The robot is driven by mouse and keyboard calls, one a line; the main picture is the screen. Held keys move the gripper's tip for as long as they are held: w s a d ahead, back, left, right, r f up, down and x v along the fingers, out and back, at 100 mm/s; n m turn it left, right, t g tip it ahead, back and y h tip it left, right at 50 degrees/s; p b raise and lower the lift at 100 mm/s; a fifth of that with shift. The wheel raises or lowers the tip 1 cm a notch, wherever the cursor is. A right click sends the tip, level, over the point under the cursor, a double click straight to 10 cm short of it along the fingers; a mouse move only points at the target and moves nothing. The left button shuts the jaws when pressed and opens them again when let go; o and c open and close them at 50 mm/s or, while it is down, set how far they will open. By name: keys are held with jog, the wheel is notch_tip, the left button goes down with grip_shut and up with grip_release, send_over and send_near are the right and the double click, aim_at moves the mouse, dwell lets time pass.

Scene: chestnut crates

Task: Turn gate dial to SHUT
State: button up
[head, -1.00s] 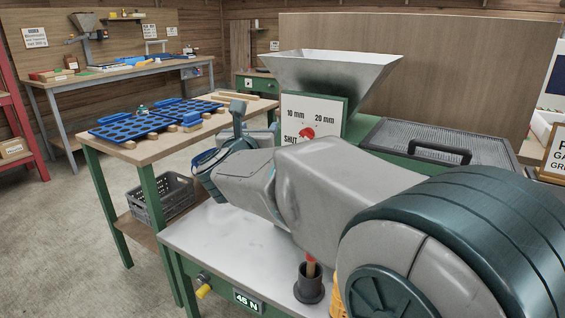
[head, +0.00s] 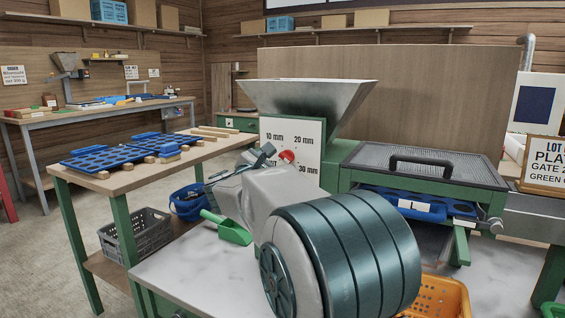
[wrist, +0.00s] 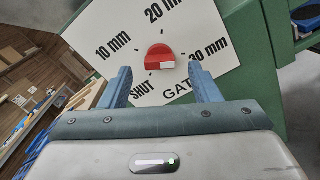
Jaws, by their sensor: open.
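The red gate dial (head: 287,156) sits on a white plate (head: 308,134) on the green machine front, below the metal hopper. The dial also shows in the wrist view (wrist: 160,57), with a white patch at its lower right; I cannot tell for sure which label it points to. The plate reads 10 mm, 20 mm, 30 mm and SHUT in the wrist view, where the SHUT label (wrist: 140,90) is at lower left. My gripper (wrist: 160,80) is open in front of the plate, its blue fingers on either side below the dial, apart from it. In the head view my arm hides the plate's lower left.
A mesh-topped unit with a black handle (head: 420,162) stands right of the dial, with a blue tray (head: 400,203) under it. A green scoop (head: 228,228) and an orange basket (head: 440,298) are near my arm. A side table (head: 150,170) with blue trays stands left.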

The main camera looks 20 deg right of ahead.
aim_at(284, 158)
jog(key=shift+x, duration=1.8)
jog(key=c, duration=1)
jog(key=shift+a, duration=0.1)
